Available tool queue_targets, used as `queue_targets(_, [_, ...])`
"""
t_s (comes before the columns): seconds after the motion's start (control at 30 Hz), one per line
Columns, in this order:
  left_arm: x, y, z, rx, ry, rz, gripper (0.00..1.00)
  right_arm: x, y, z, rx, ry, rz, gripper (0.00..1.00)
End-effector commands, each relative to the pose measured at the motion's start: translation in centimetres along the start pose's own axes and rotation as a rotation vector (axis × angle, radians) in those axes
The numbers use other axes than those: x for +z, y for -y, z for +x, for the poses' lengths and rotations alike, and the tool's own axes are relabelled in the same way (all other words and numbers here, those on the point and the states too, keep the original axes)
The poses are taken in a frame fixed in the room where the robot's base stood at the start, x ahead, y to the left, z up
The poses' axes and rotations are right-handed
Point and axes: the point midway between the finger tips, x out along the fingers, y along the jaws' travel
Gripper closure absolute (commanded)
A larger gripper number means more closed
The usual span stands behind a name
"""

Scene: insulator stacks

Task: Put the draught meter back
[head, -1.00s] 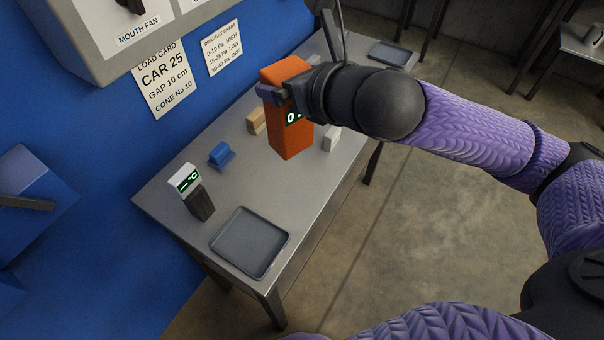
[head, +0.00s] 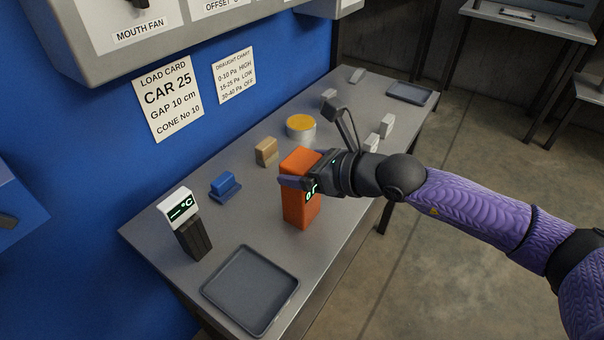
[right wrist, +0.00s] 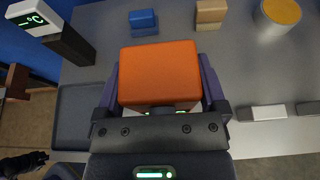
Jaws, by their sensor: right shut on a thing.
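The draught meter appears to be the orange box (head: 296,212) with a green-lit display, upright over the middle of the table in the head view. My right gripper (head: 292,181) is shut on its upper part, with a finger along each side. In the right wrist view the orange top (right wrist: 160,70) sits between the two fingers. I cannot tell whether its base touches the table.
On the grey table (head: 160,230) stand a °C meter (head: 185,220), an empty tray (head: 250,290), a blue holder (head: 225,187), a tan block (head: 266,152), a yellow-topped cylinder (head: 301,126) and several pale blocks. Another tray (head: 410,93) lies at the far end.

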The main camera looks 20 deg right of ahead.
Motion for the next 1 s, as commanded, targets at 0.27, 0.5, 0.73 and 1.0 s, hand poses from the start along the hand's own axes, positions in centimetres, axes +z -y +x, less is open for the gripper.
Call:
queue_targets(0.27, [-0.3, 0.1, 0.1, -0.001, -0.003, -0.001, 1.00, -0.1, 0.0, 0.0, 0.000, 0.001, 0.000, 1.00])
queue_targets(0.5, [-0.4, -0.3, 0.1, 0.004, -0.004, -0.002, 1.00, -0.1, 0.0, 0.0, 0.000, 0.001, 0.000, 0.00])
queue_targets(0.73, [-0.5, -0.5, -0.7, 0.009, -0.010, -0.003, 1.00, 0.2, 0.1, -1.7, -0.002, -0.002, 0.001, 0.00])
queue_targets(1.0, [-0.2, -0.4, -2.2, 0.008, -0.017, 0.002, 1.00, 0.2, 0.1, -8.0, -0.003, -0.006, -0.002, 0.00])
